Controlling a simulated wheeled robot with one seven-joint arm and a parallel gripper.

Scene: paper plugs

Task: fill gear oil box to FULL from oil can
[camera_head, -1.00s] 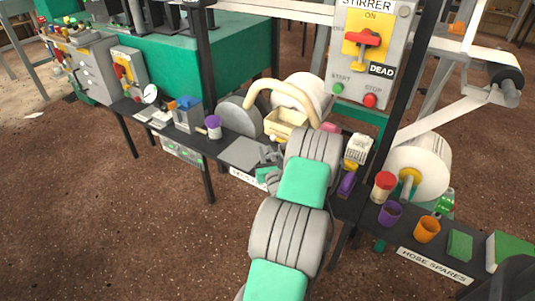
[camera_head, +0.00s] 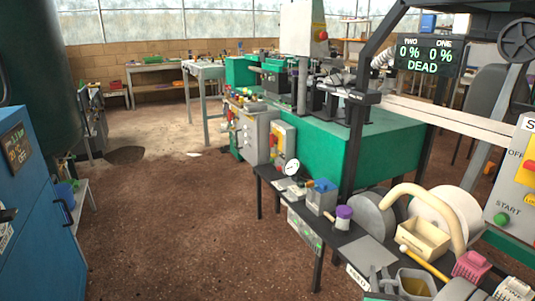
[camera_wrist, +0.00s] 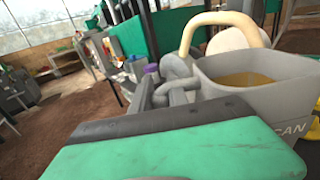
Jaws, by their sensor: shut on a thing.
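The oil can (camera_wrist: 240,112) is a grey open vessel with "CAN" lettered on its side and amber oil inside. It is close in front of the wrist camera and looks slightly tilted. My gripper (camera_wrist: 166,88) is shut on its looped grey handle. In the head view the can (camera_head: 415,288) is at the bottom edge, beside my gripper (camera_head: 383,281), above the black bench. No gear oil box can be told by a label; a grey box with a blue top (camera_head: 321,197) stands on the bench to the left.
The bench (camera_head: 345,238) also holds a dial gauge (camera_head: 292,168), a purple-topped pot (camera_head: 343,217) and a cream bin (camera_head: 423,240). A hose (camera_head: 440,199) arches beside a white reel. A green machine (camera_head: 390,150) stands behind. Brown floor (camera_head: 190,235) to the left is clear.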

